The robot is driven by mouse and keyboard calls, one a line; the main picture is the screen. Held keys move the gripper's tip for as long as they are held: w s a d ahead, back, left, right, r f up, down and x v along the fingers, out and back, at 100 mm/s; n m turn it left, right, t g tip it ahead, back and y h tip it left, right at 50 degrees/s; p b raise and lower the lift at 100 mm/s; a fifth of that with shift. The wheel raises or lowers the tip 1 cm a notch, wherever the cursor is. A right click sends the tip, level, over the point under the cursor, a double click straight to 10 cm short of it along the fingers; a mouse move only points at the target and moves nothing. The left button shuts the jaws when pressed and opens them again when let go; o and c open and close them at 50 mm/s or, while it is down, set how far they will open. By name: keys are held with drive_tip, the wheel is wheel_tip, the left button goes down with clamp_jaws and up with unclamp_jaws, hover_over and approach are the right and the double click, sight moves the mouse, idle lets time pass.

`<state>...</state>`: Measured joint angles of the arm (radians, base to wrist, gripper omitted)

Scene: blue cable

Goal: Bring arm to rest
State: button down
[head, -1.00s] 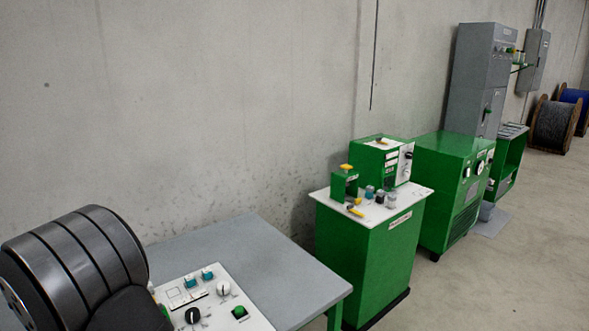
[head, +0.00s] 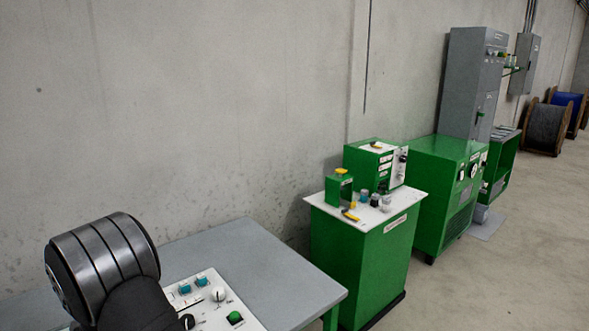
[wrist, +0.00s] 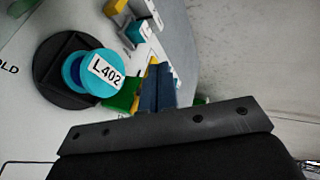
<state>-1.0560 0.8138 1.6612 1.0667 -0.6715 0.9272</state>
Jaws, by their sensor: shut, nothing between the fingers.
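My gripper (wrist: 158,88) shows in the wrist view as narrow dark-blue fingers reaching up from a dark bolted bar. The fingers are shut with nothing between them. I cannot tell whether the fingers touch anything. In the head view my arm shows at the lower left as a dark ringed link (head: 100,262) in front of the grey table. My gripper is out of sight there.
A grey table (head: 235,262) carries a white control panel (head: 215,310) with knobs and buttons. Green cabinets (head: 360,255) and a tall grey cabinet (head: 470,80) stand along the wall. Cable reels (head: 548,125) are at the far right. The floor at the right is open.

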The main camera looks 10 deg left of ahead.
drive_tip(key=shift+d+f+n+g+y, duration=0.1)
drive_tip(key=shift+d+n+g+y, duration=0.25)
drive_tip(key=shift+n+y, duration=0.2)
drive_tip(key=shift+s+d+f+n+g+y, duration=0.6)
drive_tip(key=shift+s+d+f+n+g, duration=0.15)
drive_tip(key=shift+d+n, duration=0.1)
drive_tip(key=shift+s+d+f+n+g+y, duration=0.55)
drive_tip(key=shift+s+d+f+n+g, duration=0.1)
drive_tip(key=shift+s+d+n+g, duration=0.15)
drive_tip(key=shift+s+d, duration=0.8)
drive_tip(key=shift+d, duration=0.1)
